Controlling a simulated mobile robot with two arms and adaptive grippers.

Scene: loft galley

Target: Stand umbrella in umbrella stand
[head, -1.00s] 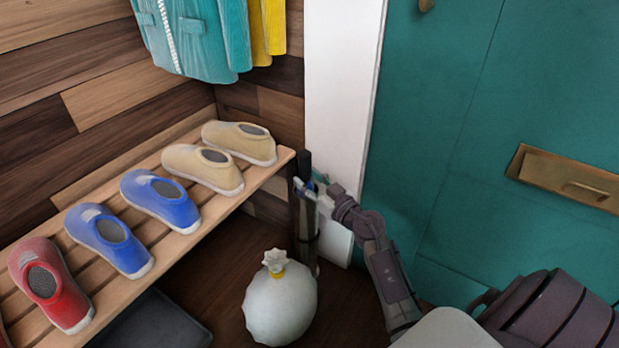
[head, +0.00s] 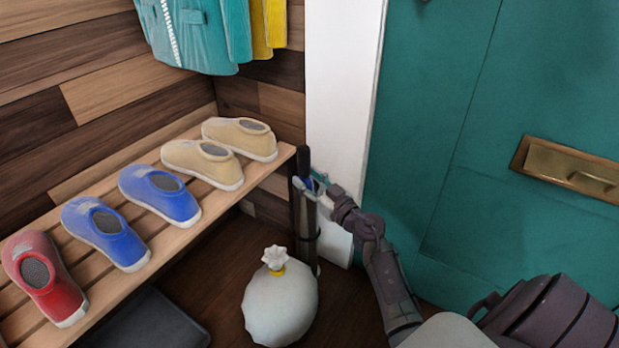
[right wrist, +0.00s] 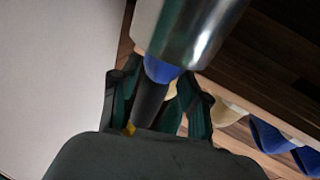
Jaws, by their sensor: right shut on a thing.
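The umbrella shows a dark handle (head: 303,161) and a small blue part (head: 309,184) in the head view. It is upright at the end of the shoe bench. The umbrella stand (head: 307,232) is a dark, shiny upright cylinder on the floor below it. My right gripper (head: 318,185) is shut on the umbrella near the stand's top. In the right wrist view the dark handle (right wrist: 149,103) lies between the fingers, and the blue part (right wrist: 161,69) meets the silvery stand (right wrist: 190,28), which hides the rest. I cannot tell how deep it sits. My left gripper is not in view.
A slatted wooden bench (head: 185,235) with several shoes runs along the left wall. A white tied bag (head: 280,303) stands on the floor before the stand. A teal door (head: 470,130) is at the right, and jackets (head: 200,35) hang above.

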